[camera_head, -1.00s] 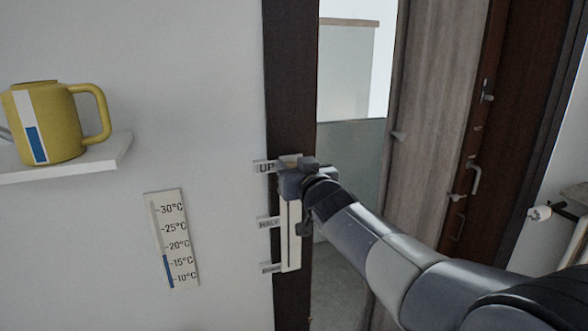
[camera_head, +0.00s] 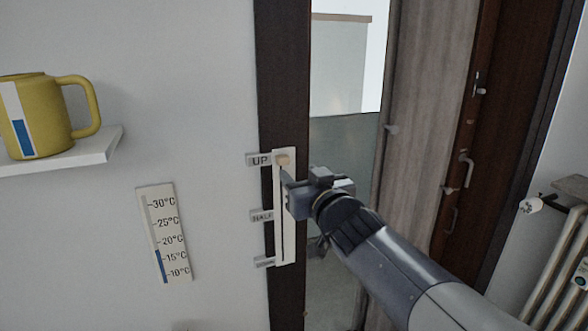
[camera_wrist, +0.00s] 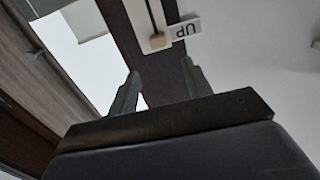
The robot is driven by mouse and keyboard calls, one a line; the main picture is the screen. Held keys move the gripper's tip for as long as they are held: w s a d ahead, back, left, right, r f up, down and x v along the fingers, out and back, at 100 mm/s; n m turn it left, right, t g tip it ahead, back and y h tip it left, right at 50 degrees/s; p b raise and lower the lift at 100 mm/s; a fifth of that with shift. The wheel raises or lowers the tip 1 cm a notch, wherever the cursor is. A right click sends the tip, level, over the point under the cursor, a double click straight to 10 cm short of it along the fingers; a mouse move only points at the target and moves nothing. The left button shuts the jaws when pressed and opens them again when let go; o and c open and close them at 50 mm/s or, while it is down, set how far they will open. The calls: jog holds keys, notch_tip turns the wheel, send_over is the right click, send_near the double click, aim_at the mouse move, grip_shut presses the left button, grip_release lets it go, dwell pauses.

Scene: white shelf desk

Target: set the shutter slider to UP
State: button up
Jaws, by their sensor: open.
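The shutter slider is a white vertical track (camera_head: 285,235) on a dark post, with labels UP (camera_head: 260,160), HALF (camera_head: 262,216) and a bottom one too small to read clearly. Its beige knob (camera_head: 283,160) sits at the top of the track, level with the UP label. In the wrist view the knob (camera_wrist: 157,41) is beside the UP label (camera_wrist: 186,30), which appears upside down. My gripper (camera_head: 287,188) is below and right of the knob, apart from it. In the wrist view my gripper (camera_wrist: 160,82) is open and empty, with the knob beyond its fingertips.
A yellow mug (camera_head: 38,118) stands on a white wall shelf (camera_head: 100,148) at the left. A thermometer plate (camera_head: 165,235) hangs on the wall below. Right of the dark post (camera_head: 282,80) are a window and a wooden panel (camera_head: 428,120). A radiator (camera_head: 560,260) is at the far right.

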aim_at(285, 159)
jog(key=shift+v, duration=1.1)
jog(key=x, duration=1.1)
jog(key=shift+f, duration=0.2)
